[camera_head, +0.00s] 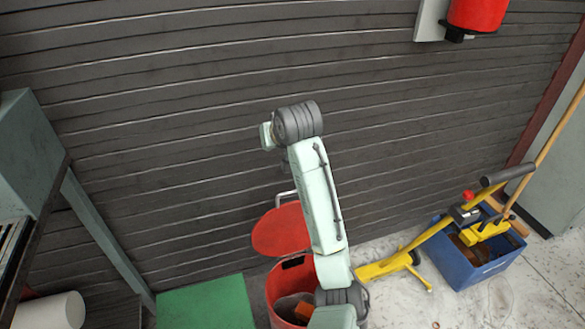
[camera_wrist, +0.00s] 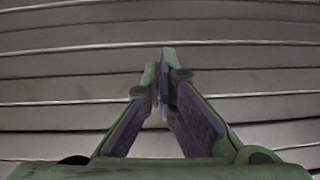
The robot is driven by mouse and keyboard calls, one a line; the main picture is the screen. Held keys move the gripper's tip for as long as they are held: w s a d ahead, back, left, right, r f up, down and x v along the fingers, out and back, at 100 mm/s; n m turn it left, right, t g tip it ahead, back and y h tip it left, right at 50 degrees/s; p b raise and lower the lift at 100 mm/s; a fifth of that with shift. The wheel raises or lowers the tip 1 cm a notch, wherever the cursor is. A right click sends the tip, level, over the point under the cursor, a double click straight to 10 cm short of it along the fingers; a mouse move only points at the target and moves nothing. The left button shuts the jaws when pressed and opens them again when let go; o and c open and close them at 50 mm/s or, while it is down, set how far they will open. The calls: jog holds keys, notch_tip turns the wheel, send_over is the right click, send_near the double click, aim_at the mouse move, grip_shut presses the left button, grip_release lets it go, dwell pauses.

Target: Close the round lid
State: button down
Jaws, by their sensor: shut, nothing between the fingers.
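The red round lid (camera_head: 279,231) stands open in the head view, tilted up at the back of a red bin (camera_head: 275,284). A pale handle (camera_head: 286,197) shows above the lid. My arm crosses in front and hides the right part of the lid and bin. Some dark and reddish things lie inside the bin. My gripper (camera_wrist: 162,72) is shut and empty in the wrist view, facing the slatted wall. In the head view the arm's end is above the lid, apart from it, and the fingers cannot be made out.
A grey slatted wall (camera_head: 180,120) stands behind the bin. A green panel (camera_head: 208,304) is left of the bin. A yellow tool (camera_head: 420,238) and a blue crate (camera_head: 478,268) are on the right. A red object (camera_head: 477,14) hangs on the wall at upper right.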

jog(key=s+d+f+g+h, duration=0.2)
jog(key=d+f+g, duration=0.2)
jog(key=f, duration=0.7)
jog(key=shift+d+f+p, duration=0.3)
jog(key=shift+d+p, duration=0.15)
jog(key=shift+d, duration=0.4)
jog(key=shift+s, duration=0.15)
